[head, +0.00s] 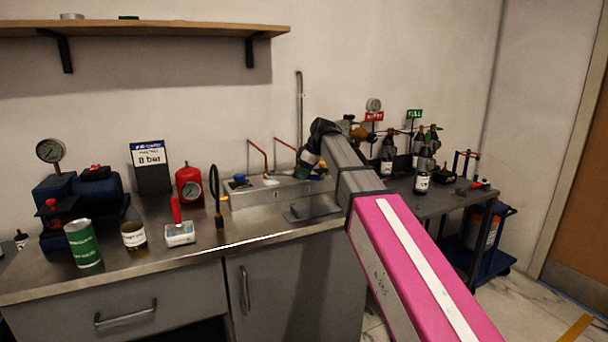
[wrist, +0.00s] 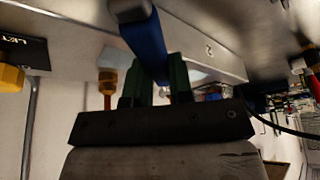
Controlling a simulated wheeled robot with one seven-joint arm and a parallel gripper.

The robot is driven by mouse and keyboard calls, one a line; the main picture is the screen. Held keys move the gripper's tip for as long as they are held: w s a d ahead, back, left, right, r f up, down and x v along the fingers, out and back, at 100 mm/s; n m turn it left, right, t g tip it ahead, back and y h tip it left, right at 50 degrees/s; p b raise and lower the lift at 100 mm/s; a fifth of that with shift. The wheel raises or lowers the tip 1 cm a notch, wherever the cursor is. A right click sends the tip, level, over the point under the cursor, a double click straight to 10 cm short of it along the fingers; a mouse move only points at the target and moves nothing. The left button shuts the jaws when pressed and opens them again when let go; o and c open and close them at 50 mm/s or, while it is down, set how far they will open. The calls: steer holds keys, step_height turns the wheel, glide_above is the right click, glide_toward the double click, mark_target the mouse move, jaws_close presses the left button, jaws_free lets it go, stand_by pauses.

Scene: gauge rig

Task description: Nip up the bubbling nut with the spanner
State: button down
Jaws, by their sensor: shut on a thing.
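My gripper (wrist: 152,82) has its green fingers closed on a blue bar (wrist: 149,45), which looks like the spanner's handle; its dark end (wrist: 130,8) reaches the top of the wrist view. In the head view my gripper (head: 307,163) is over the right part of the steel manifold (head: 252,200) on the bench. Thin copper pipes (head: 262,150) rise from the manifold. In the wrist view a brass-coloured fitting (wrist: 107,77) on a red-orange pipe is left of the fingers. A pale patch (head: 271,183) lies on the manifold; I cannot tell whether it is bubbles.
Dark bottles (head: 422,180) stand on a right-hand table.

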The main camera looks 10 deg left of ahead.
mark_target(291, 184)
steer(key=shift+w+a, duration=0.2)
steer(key=shift+a, duration=0.85)
stand_by(0.5)
steer(key=shift+s, duration=0.1)
stand_by(0.4)
steer(key=shift+s+a+m+t, duration=0.2)
steer(key=shift+s+a+m, duration=0.05)
steer(key=shift+s+m, duration=0.4)
steer(key=shift+s+a+m+t, duration=0.2)
steer(key=shift+s+m, duration=0.35)
steer(key=shift+s, duration=0.05)
steer(key=shift+s+a+m, duration=0.1)
steer(key=shift+s+m, duration=0.15)
steer(key=shift+m, duration=0.05)
steer(key=shift+w+d+n, duration=0.2)
steer(key=shift+w+n, duration=0.25)
steer(key=shift+w, duration=0.05)
steer(key=shift+w+d+n, duration=0.15)
steer(key=shift+w+n, duration=0.3)
stand_by(0.5)
steer(key=shift+d, duration=0.1)
stand_by(0.3)
